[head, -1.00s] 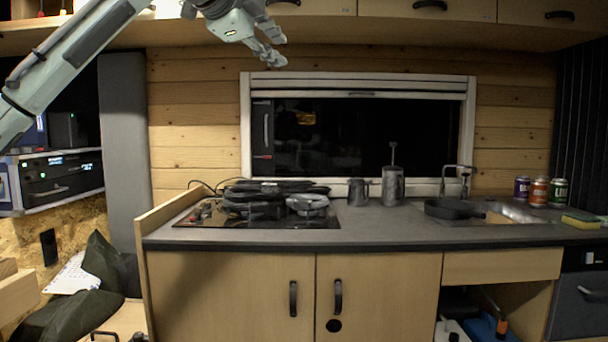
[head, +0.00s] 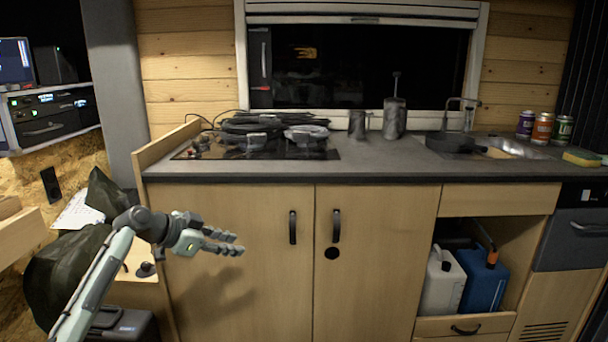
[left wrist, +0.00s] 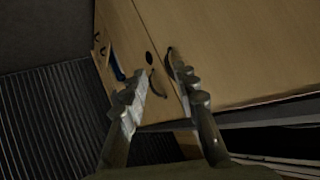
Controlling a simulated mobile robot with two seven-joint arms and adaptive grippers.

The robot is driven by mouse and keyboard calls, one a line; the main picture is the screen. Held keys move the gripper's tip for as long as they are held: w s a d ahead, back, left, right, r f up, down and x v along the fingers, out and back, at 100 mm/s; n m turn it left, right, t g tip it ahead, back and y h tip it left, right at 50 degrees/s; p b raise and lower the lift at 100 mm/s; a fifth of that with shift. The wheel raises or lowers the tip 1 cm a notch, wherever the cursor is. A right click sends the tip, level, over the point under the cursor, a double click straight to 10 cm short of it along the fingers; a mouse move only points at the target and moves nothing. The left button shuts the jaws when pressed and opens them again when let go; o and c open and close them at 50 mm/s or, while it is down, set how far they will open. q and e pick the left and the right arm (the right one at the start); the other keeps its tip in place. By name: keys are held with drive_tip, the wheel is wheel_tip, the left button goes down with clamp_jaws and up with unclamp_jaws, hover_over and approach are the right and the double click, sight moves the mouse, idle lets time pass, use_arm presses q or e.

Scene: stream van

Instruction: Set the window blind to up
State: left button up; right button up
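The window blind (head: 362,12) is a light slatted strip at the top of the white window frame (head: 241,60) in the head view. It is gathered at the top, and the dark glass (head: 350,70) below it is uncovered. My left gripper (head: 238,243) is low in front of the left cupboard door, well below the window and apart from the blind. In the left wrist view its two fingers (left wrist: 165,85) stand apart with nothing between them. My right gripper is not in view.
Cupboard doors with black handles (head: 336,226) are below. A white and a blue canister (head: 484,280) stand in an open compartment.

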use_arm(q)
drive_tip(key=s+a+f+n, duration=0.1)
drive_tip(key=s+a+f, duration=0.15)
drive_tip(key=f, duration=0.45)
drive_tip(key=w+a+r+n+t+y, duration=0.1)
drive_tip(key=w+a+n+t+y, duration=0.15)
drive_tip(key=a+n+y, duration=0.55)
drive_tip(key=w+a+r+n+t+y, duration=0.1)
drive_tip(key=w+a+n+y, duration=0.2)
drive_tip(key=a, duration=0.9)
drive_tip(key=s+d+f+m+g, duration=0.1)
drive_tip(key=s+d+f+g, duration=0.15)
drive_tip(key=s+f, duration=0.85)
drive_tip(key=s+d+f+g, duration=0.2)
drive_tip(key=s+d+f, duration=0.2)
drive_tip(key=s+f, duration=0.75)
drive_tip(key=s+d+f+g+h, duration=0.1)
drive_tip(key=s+d+f+g, duration=0.1)
drive_tip(key=s+f, duration=0.7)
drive_tip(key=s+d+f+g+h, duration=0.1)
drive_tip(key=s+d+f, duration=0.3)
drive_tip(key=s+f, duration=0.6)
drive_tip(key=s+g, duration=0.1)
drive_tip(key=s, duration=0.7)
drive_tip(key=shift+s+f+m+g, duration=0.2)
drive_tip(key=shift+s+m+g, duration=0.1)
drive_tip(key=shift+g, duration=0.1)
drive_tip(key=shift+w+a, duration=0.1)
drive_tip(key=shift+w, duration=0.1)
